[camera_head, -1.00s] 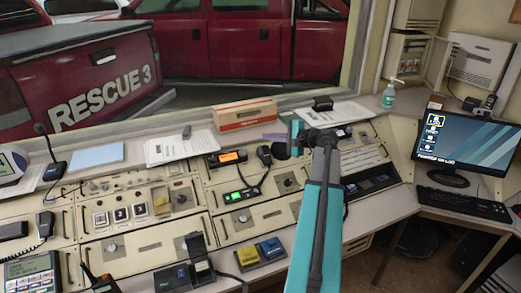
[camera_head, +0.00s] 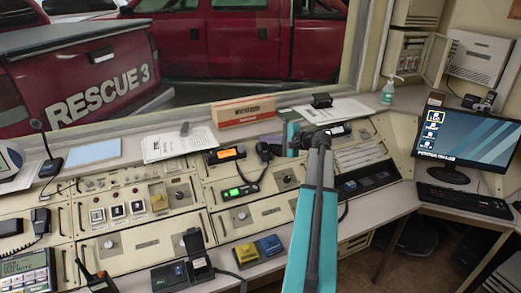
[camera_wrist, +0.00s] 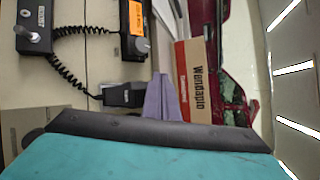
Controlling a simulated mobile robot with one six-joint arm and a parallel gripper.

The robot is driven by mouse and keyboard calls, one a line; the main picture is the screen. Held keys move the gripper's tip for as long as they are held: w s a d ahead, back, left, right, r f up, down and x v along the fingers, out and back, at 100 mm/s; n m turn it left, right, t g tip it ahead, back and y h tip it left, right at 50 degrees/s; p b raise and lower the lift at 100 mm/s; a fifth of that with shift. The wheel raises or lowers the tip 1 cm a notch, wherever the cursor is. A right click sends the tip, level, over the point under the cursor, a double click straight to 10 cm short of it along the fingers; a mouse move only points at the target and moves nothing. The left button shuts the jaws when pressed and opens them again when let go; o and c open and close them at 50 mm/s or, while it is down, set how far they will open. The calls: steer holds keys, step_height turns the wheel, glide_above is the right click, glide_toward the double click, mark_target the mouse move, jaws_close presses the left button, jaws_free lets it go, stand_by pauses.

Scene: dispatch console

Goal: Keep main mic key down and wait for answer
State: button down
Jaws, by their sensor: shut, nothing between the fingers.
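A desk microphone (camera_head: 52,166) with a thin stalk stands at the left of the console in the head view; no label or key on it is readable. A black hand mic (camera_head: 263,152) rests on the console left of my gripper, on a coiled cord; it also shows in the wrist view (camera_wrist: 123,95). I cannot tell which mic is the main one. My gripper (camera_head: 292,141) is shut and empty over the back of the console, right of the hand mic. Its fingertips are not clear, and I see no key pressed under it.
A radio with an orange display (camera_head: 226,154) and one with a green display (camera_head: 241,191) are left of my arm. A cardboard box (camera_head: 243,111) stands behind. Yellow (camera_head: 246,254) and blue (camera_head: 269,246) blocks sit near the front edge. A monitor (camera_head: 467,142) stands at right.

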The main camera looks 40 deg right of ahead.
mark_target(259, 147)
steer(key=shift+w+d+f+b, duration=0.2)
steer(key=shift+w+f+b, duration=0.2)
steer(key=shift+f, duration=0.35)
steer(key=shift+w+d+f+b, duration=0.15)
steer(key=shift+w+f+b, duration=0.1)
steer(key=shift+w+f, duration=0.35)
steer(key=shift+f, duration=0.25)
stand_by(1.1)
steer(key=shift+w+d+f, duration=0.1)
steer(key=shift+f, duration=0.1)
steer(key=shift+w+f+b, duration=0.15)
steer(key=shift+f+b, duration=0.2)
steer(key=shift+b, duration=0.15)
stand_by(2.3)
steer(key=shift+r, duration=0.15)
stand_by(1.0)
steer(key=shift+s+r+p, duration=0.35)
steer(key=shift+s+r, duration=0.05)
steer(key=shift+r, duration=0.15)
steer(key=shift+r, duration=0.1)
